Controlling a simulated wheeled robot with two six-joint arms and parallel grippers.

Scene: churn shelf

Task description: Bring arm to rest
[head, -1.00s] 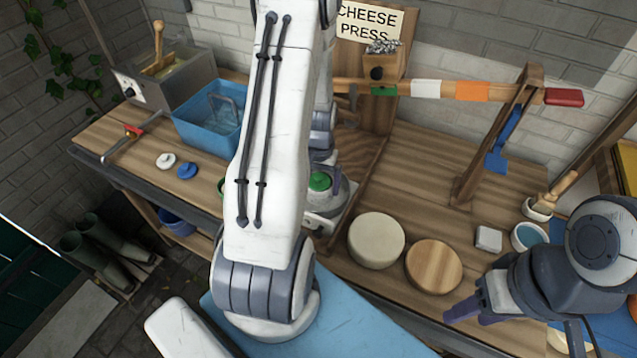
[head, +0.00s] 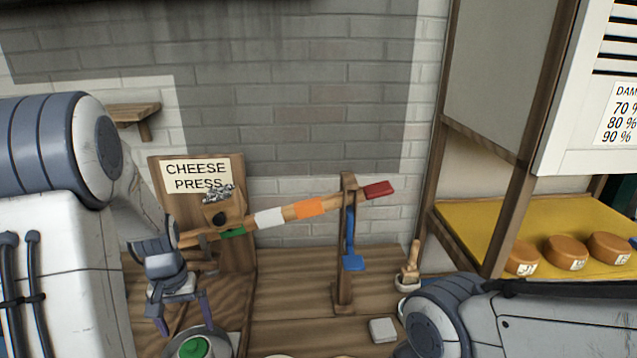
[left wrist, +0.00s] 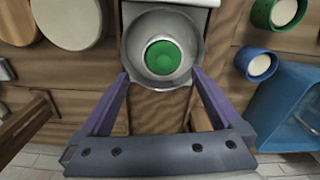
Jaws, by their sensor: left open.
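My left gripper (head: 184,322) is open and points down in front of the cheese press board. Its two purple fingers are spread, also in the left wrist view (left wrist: 160,76), with nothing held between them. A round metal pot (left wrist: 133,50) with a green disc (left wrist: 163,57) in it lies just past the fingertips. The green disc (head: 195,347) also shows at the bottom edge of the head view. I cannot tell whether the fingers touch the pot. My right arm (head: 440,318) shows at the lower right; its gripper is out of view.
The press lever (head: 270,218) slopes up to its red end, past a wooden post (head: 343,280) with a blue paddle (head: 353,262). A pale block (head: 383,330) and a brush (head: 410,268) stand at right. Cheeses (head: 566,252) sit on a yellow shelf (head: 470,222).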

